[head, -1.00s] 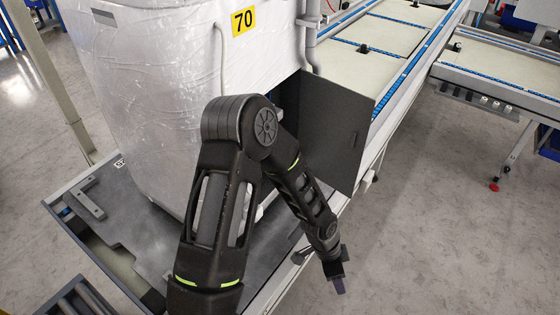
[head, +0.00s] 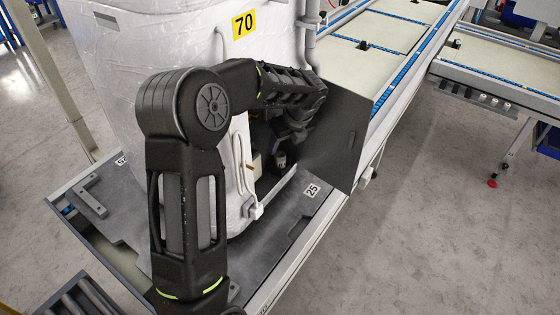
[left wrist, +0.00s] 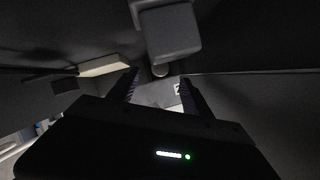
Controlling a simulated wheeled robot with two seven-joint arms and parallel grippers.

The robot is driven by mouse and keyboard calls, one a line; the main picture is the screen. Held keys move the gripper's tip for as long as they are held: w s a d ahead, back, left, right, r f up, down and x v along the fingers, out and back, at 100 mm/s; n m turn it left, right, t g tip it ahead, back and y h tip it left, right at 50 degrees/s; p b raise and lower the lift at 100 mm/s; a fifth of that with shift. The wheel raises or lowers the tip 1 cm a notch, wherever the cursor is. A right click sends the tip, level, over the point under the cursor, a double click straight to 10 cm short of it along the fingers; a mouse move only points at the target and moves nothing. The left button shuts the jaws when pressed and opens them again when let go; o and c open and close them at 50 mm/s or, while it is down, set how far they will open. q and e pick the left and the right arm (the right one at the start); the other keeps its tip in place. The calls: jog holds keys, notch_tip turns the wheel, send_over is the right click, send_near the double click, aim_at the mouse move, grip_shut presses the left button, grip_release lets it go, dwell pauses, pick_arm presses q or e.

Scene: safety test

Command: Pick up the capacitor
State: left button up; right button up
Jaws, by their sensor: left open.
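My left gripper (left wrist: 158,88) is open, with two dark fingers apart and nothing seen between them. In the head view my left arm bends to the right, and its wrist end reaches into the dark opening of the white wrapped machine (head: 170,50), behind the grey door panel (head: 343,128). The fingertips are hard to make out there. In the left wrist view a dark grey box-like part (left wrist: 170,30) with a small rounded end lies just beyond the fingers. I cannot tell whether it is the capacitor; no capacitor is clearly seen. My right gripper is not in view.
The open door panel stands close to the right of my left wrist. A white cable end (head: 252,208) hangs in front of the opening. A grey base plate (head: 255,255) lies below. Conveyors (head: 400,25) run at the back right; the floor on the right is clear.

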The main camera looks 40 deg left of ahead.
aim_at(281, 155)
pick_arm(q)
jog(key=shift+x, duration=0.9)
jog(key=shift+p+x, duration=0.4)
jog(key=shift+x, duration=2.25)
jog(key=shift+d, duration=0.1)
jog(key=shift+c, duration=0.6)
grip_shut()
